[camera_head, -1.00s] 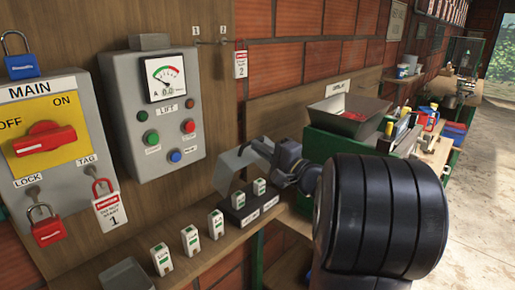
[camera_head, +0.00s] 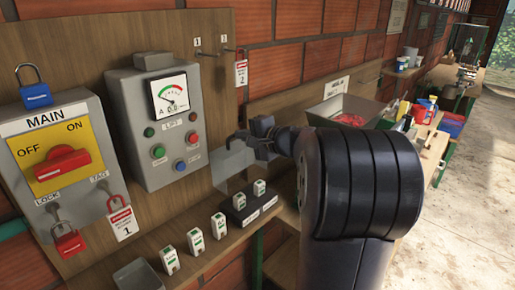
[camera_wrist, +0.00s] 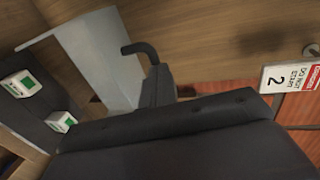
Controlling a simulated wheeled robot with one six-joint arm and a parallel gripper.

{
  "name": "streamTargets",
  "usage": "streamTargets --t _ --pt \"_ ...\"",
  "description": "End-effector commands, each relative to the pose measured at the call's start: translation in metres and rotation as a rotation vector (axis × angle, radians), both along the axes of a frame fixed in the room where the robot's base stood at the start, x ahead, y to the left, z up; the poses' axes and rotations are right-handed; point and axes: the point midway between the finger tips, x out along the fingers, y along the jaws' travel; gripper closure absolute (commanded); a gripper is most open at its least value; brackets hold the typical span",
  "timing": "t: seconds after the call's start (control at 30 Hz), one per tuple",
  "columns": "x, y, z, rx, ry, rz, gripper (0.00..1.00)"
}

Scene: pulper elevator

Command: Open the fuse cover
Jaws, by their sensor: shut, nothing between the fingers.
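The fuse cover, a pale grey translucent panel (camera_head: 231,163), stands steeply raised at the back of the black fuse block (camera_head: 262,210). Two white-and-green fuses (camera_head: 259,188) sit uncovered on the block. My gripper (camera_head: 244,140) is shut and empty at the upper edge of the cover. In the wrist view the cover (camera_wrist: 98,55) is at upper left, beside a dark hooked finger (camera_wrist: 140,50); I cannot tell whether they touch. The fuses also show there at the left (camera_wrist: 20,84).
Several loose fuses (camera_head: 194,241) stand on the wooden shelf near a grey tray (camera_head: 140,278). The grey lift box (camera_head: 168,130) and main switch (camera_head: 60,165) are on the board at left. A red "2" tag (camera_head: 241,72) hangs above my gripper.

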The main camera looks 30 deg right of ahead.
Motion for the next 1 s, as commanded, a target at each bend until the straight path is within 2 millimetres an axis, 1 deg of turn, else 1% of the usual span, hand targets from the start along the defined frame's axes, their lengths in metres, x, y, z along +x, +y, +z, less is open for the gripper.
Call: streamTargets --t 0.1,0.33,0.83,1.0 --pt "0.008 0.003 0.000 0.000 0.000 0.001 1.00" --pt "0.015 0.005 0.003 0.001 -0.002 0.001 1.00" --pt "0.016 0.006 0.003 0.002 -0.001 0.001 1.00" --pt "0.014 0.006 0.007 -0.001 -0.003 0.001 1.00"
